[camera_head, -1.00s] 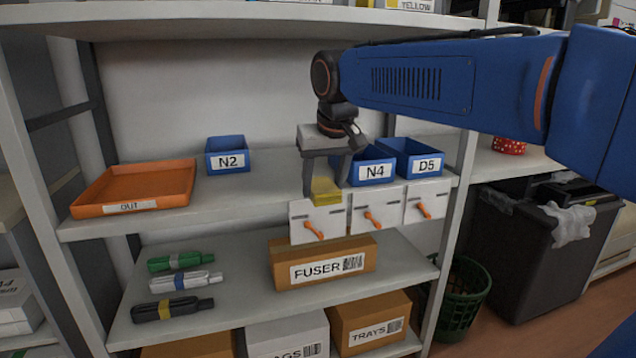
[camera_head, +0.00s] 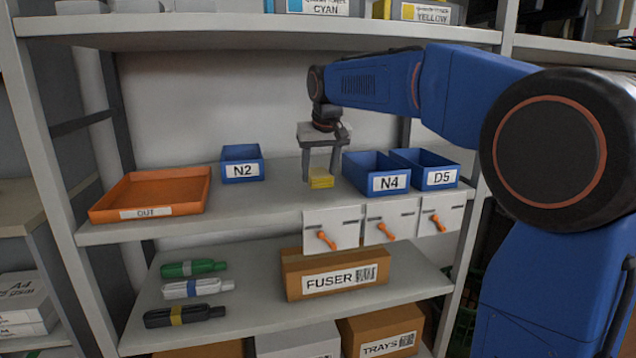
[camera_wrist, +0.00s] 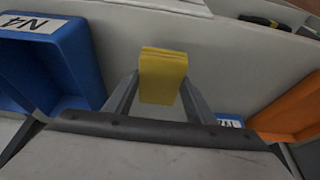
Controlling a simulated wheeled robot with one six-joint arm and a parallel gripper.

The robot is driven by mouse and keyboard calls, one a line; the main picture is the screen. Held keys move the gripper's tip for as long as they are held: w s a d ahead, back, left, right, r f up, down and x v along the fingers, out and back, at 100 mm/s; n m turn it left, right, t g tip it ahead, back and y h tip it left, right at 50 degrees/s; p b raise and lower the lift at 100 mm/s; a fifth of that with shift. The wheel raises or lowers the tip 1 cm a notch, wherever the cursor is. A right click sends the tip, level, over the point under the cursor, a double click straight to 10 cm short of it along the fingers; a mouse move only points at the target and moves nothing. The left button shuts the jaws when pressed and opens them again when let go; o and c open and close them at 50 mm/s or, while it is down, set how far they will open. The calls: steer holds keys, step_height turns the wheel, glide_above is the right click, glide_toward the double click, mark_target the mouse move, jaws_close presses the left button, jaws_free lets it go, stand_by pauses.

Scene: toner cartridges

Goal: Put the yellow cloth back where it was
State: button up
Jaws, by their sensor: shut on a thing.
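The yellow cloth (camera_head: 321,183) is a small folded block between the fingertips of my gripper (camera_head: 320,176) in the head view. My gripper points down and is shut on the cloth, over the middle shelf (camera_head: 275,205) between the blue bins N2 (camera_head: 242,166) and N4 (camera_head: 376,176). The wrist view also shows the cloth (camera_wrist: 163,72) between the two fingers. I cannot tell whether the cloth touches the shelf.
The orange OUT tray (camera_head: 205,190) lies left on the same shelf. Blue bin D5 (camera_head: 428,170) stands right of N4. Bare shelf shows between N2 and N4.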

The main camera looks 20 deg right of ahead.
mark_target(319, 174)
steer(key=shift+w, duration=0.35)
steer(key=shift+w+f, duration=0.2)
steer(key=shift+f, duration=1.55)
steer(key=shift+f, duration=0.15)
steer(key=o, duration=0.9)
steer(key=shift+o, duration=0.2)
